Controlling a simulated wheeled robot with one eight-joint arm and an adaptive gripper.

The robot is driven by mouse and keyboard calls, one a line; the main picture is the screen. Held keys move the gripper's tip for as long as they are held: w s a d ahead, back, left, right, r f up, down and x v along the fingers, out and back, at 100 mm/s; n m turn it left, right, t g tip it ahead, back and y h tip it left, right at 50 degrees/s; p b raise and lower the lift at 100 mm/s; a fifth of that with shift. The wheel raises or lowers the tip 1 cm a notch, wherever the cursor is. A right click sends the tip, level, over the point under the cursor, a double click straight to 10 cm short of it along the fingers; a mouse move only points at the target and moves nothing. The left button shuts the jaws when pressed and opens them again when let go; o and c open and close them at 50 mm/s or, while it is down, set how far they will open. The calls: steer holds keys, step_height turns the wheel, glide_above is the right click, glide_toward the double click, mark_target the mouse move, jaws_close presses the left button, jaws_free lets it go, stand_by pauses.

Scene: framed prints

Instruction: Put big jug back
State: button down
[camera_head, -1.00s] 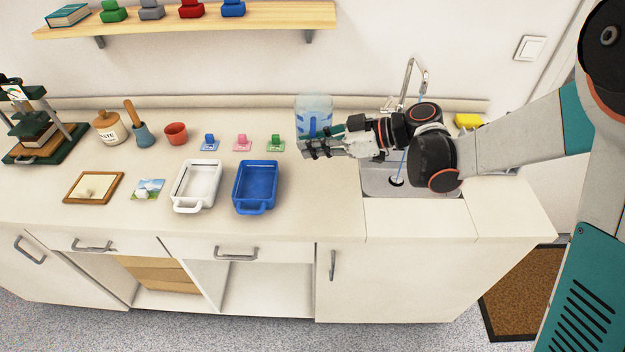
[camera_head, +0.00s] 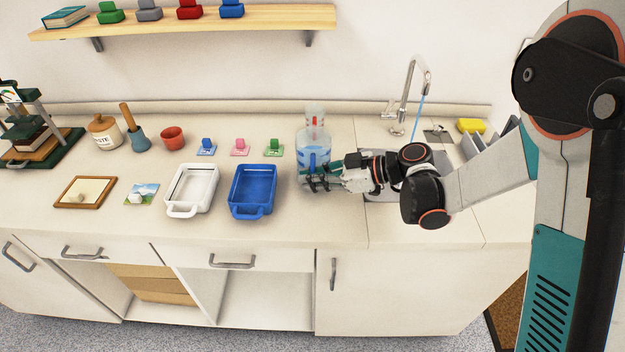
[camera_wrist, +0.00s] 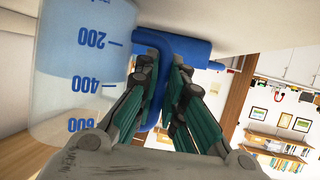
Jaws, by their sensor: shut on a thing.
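The big jug (camera_head: 314,148) is clear, with blue markings and a blue handle. It looks upright, in front of a second clear vessel with red markings (camera_head: 314,114). My gripper (camera_head: 318,183) is shut on the jug's handle, coming from the right. In the wrist view the blue handle (camera_wrist: 160,75) passes between my fingers (camera_wrist: 164,100). The jug's wall (camera_wrist: 75,70) there shows upside-down numbers 200, 400 and 600. The jug's base is at or close above the counter; I cannot tell whether it touches.
A blue tray (camera_head: 253,190) and a white tray (camera_head: 190,190) lie left of the jug. Small blue, pink and green stands are behind them. The tap (camera_head: 408,95) runs a blue stream at the sink. Bare counter (camera_head: 320,222) lies in front of the jug.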

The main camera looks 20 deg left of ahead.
steer(key=c, duration=1.7)
jaws_free()
steer(key=shift+f, duration=0.1)
steer(key=shift+d+r, duration=0.3)
steer(key=p+v, duration=0.3)
steer(key=v, duration=0.8)
steer(key=shift+d+p, duration=0.2)
steer(key=shift+p, duration=0.1)
steer(key=shift+r, duration=0.15)
